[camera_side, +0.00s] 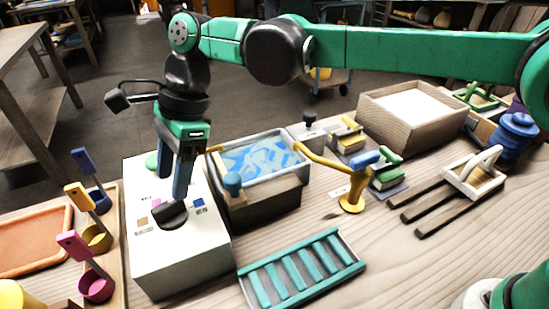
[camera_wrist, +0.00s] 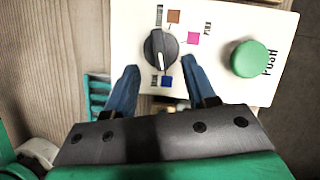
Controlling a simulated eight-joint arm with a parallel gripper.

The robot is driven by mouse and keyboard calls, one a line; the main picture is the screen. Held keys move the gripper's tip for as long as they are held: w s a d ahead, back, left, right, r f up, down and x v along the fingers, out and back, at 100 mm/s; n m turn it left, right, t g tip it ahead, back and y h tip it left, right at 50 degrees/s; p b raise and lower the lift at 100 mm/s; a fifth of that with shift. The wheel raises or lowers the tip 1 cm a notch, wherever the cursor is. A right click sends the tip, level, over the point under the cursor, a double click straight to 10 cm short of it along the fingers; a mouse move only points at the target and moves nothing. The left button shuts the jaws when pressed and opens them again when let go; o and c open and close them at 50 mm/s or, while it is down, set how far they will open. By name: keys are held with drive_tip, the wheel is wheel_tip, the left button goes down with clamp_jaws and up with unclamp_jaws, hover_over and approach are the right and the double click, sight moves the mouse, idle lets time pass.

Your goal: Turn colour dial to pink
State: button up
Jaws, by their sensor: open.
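The colour dial (camera_side: 171,214) is a dark round knob on top of a white box (camera_side: 180,262). In the wrist view the dial (camera_wrist: 158,46) has a white pointer line aimed towards the blue square (camera_wrist: 167,81). The pink square (camera_wrist: 193,38) and a brown square (camera_wrist: 173,16) are also printed around it. My gripper (camera_side: 173,188) is open, pointing down just above the dial. In the wrist view my gripper (camera_wrist: 159,67) has one finger on each side of the dial's lower edge. I cannot tell whether either finger touches it.
A green push button (camera_wrist: 249,59) is on the same box, beside the dial. A tray with blue and white swirls (camera_side: 262,158) stands right of the box. A green slatted rack (camera_side: 300,268) lies in front. Coloured scoops (camera_side: 95,238) stand at the left.

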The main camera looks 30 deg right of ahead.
sight(168, 201)
drive_tip(key=shift+x, duration=2.15)
drive_tip(key=shift+d, duration=0.1)
clamp_jaws()
drive_tip(key=n, duration=0.2)
drive_tip(key=n+g, duration=0.1)
drive_tip(key=n, duration=0.1)
drive_tip(key=shift+w+g+h, duration=0.1)
drive_tip(key=shift+g+h, duration=0.2)
drive_tip(key=shift+n+g+h, duration=0.4)
drive_tip(key=shift+n+h, duration=0.1)
drive_tip(key=shift+n, duration=1.4)
